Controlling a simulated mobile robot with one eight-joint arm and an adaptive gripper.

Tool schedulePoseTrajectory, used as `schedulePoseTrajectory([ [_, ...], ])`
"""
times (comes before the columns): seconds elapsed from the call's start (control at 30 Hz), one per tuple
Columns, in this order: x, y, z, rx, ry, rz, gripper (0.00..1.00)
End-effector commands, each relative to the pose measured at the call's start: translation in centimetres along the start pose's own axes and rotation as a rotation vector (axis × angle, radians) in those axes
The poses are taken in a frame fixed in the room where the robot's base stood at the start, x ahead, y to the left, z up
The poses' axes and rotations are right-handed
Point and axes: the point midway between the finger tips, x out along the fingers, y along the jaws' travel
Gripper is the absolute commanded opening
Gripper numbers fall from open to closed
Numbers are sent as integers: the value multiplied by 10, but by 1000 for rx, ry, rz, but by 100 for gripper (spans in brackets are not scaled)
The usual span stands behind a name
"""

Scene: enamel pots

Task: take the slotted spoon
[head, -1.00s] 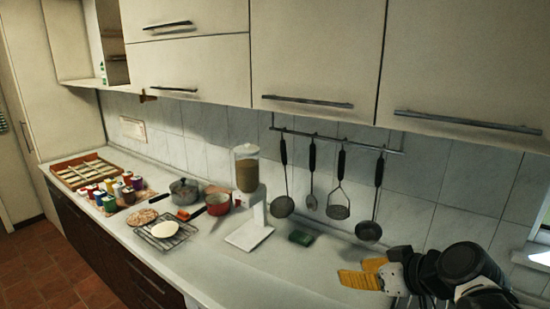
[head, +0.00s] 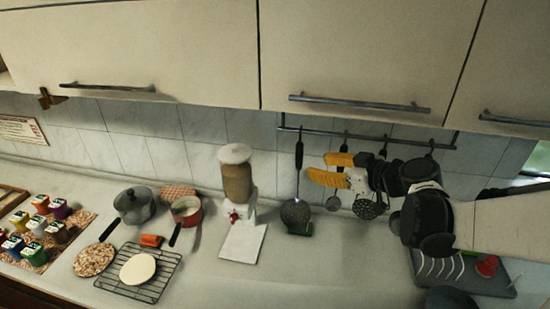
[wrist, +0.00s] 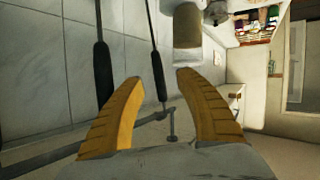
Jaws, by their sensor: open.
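Several dark-handled utensils hang from a wall rail. The leftmost, with a round bowl that looks perforated, seems to be the slotted spoon (head: 295,212). It hangs upright and free. My gripper (head: 318,168) is open and empty, its yellow fingers pointing left, just right of that spoon's handle in the picture. In the wrist view, one dark handle (wrist: 158,78) shows between the open fingers (wrist: 158,80), beyond them. Another handle (wrist: 102,75) is beside the left finger. I cannot tell which utensil each belongs to.
The rail (head: 360,136) runs under the cabinets. A dispenser (head: 237,180) stands left of the utensils. A small ladle (head: 333,203) and a perforated tool (head: 367,210) hang below my gripper. A dish rack (head: 440,268) is at right. The counter's front middle is clear.

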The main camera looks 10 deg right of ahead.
Motion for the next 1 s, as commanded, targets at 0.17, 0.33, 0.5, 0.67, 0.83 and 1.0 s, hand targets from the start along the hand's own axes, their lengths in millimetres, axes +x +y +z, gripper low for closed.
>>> schedulePoseTrajectory([
  [0.17, 32, -1, 1, -1, 0, -3, 41],
  [0.33, 45, 0, 1, -1, 0, -1, 41],
  [0.5, 70, 4, 2, -1, -1, -2, 41],
  [0.67, 90, 4, 2, 0, 0, -1, 41],
  [0.83, 95, 4, 2, 1, -1, -1, 41],
  [1.0, 95, 4, 2, 1, -1, -1, 28],
])
